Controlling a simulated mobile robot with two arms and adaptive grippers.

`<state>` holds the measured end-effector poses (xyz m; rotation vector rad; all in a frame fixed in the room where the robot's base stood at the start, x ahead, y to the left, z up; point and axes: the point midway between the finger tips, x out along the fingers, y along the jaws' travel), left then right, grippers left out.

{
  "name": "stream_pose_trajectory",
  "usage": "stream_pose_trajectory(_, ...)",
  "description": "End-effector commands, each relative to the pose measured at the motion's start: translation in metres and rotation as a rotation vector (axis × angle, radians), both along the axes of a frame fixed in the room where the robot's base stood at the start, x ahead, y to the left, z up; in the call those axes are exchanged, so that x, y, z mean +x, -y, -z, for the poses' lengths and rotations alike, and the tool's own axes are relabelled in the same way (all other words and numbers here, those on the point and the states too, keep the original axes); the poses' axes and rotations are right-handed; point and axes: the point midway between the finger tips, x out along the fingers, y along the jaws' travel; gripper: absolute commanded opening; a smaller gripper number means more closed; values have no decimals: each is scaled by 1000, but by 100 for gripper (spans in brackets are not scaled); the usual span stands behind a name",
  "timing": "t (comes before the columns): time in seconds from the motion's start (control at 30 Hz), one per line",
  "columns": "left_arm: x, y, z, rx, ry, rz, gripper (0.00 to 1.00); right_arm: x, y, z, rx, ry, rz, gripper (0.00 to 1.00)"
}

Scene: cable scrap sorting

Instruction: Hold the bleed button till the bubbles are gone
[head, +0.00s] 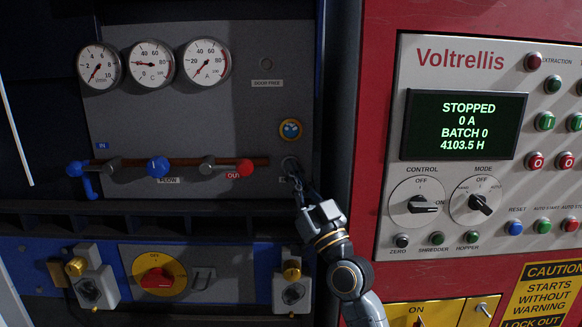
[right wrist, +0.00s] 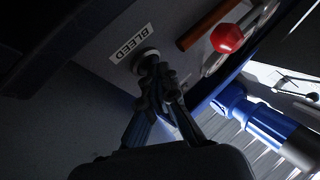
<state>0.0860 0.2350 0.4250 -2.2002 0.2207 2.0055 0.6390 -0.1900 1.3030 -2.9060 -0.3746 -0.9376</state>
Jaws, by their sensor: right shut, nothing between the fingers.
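The bleed button (head: 290,164) is a round grey knob low on the grey panel; its BLEED label (right wrist: 131,43) reads clearly in the right wrist view. The button (right wrist: 147,58) shows there just past my fingertips. My right gripper (head: 299,190) is shut and empty, its tips at the button's face (right wrist: 160,80). Whether they press it or only sit close, I cannot tell. Above is a round brass-rimmed sight glass (head: 290,129) with blue inside and pale marks; whether these are bubbles is too small to tell. My left gripper is not in view.
Left of the button, a brown pipe carries a red knob (head: 244,168) and a blue knob (head: 157,169). Three gauges (head: 151,64) sit above. A ledge with a red switch (head: 157,278) runs below. The red control cabinet (head: 372,130) stands close on the right; its screen reads STOPPED.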

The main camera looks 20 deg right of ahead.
Motion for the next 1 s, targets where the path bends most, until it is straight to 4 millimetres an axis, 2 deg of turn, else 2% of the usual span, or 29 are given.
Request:
stream_pose_trajectory(0.47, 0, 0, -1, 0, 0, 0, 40, -1, 0, 0, 0, -1, 0, 0)
stream_pose_trajectory(0.8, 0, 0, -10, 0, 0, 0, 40, -16, -5, 0, 0, -1, 0, 0)
stream_pose_trajectory(1.0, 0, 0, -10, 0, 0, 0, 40, -18, -5, 1, 0, 0, 0, 0)
